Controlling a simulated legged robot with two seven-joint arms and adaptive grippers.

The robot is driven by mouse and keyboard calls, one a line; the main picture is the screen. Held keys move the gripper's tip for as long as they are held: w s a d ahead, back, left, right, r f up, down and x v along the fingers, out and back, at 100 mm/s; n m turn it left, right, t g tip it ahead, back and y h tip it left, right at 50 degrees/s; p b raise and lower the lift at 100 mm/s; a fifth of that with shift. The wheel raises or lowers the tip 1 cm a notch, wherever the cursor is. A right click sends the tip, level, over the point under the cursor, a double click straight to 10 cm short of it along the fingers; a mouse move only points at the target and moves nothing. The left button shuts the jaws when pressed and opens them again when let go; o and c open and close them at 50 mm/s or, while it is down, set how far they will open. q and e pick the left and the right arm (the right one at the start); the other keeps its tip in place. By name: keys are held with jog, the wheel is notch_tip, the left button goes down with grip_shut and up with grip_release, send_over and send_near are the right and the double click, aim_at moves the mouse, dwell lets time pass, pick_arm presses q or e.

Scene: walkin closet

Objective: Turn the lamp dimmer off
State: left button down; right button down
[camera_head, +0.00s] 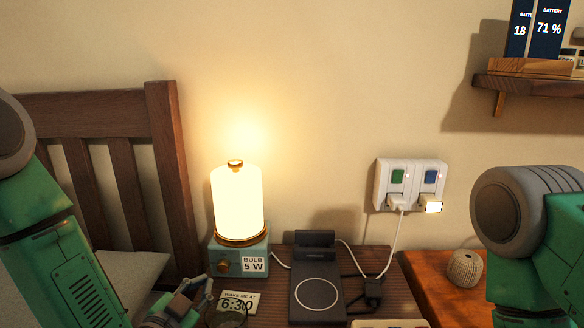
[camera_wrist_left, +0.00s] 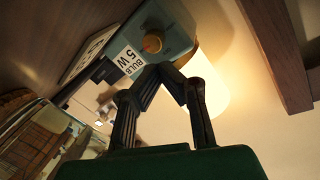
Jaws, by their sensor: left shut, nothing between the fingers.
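The lamp (camera_head: 237,205) glows brightly on the bedside table, with a white shade on a teal base (camera_head: 218,248). A brass dimmer knob (camera_head: 223,266) sits on the front of the base, left of the "BULB 5 W" label. In the left wrist view the knob (camera_wrist_left: 153,42) shows as an orange-gold disc, tilted with the base. My left gripper (camera_head: 207,283) is in front of and below the knob. Its fingertips (camera_wrist_left: 167,68) are together and empty, apparently just short of the knob; contact cannot be told. My right gripper is out of view; only my right arm shows.
A "WAKE ME AT 6:30" card (camera_head: 237,303) stands close by my left gripper. A black charger (camera_head: 316,285) and cables lie to the right. A wall socket (camera_head: 411,184) with green and blue switches is above. The bed's headboard (camera_head: 168,180) is at left.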

aim_at(212, 263)
pick_arm(q)
jog(key=shift+s+b, duration=0.2)
jog(key=shift+b, duration=0.25)
jog(key=shift+w+r, duration=0.1)
jog(key=shift+w, duration=0.05)
jog(key=shift+w+b, duration=0.45)
jog(key=shift+w, duration=2.85)
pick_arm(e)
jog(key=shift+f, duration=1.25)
pick_arm(q)
jog(key=shift+d, duration=0.15)
jog(key=shift+a+f, duration=0.25)
jog(key=shift+f, duration=0.15)
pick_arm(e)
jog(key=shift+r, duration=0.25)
pick_arm(q)
jog(key=shift+a+f+p, duration=0.2)
jog(key=shift+f+p, duration=0.25)
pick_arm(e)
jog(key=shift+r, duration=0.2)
pick_arm(q)
jog(key=shift+f, duration=0.25)
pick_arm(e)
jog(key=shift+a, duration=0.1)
pick_arm(q)
jog(key=shift+a, duration=0.4)
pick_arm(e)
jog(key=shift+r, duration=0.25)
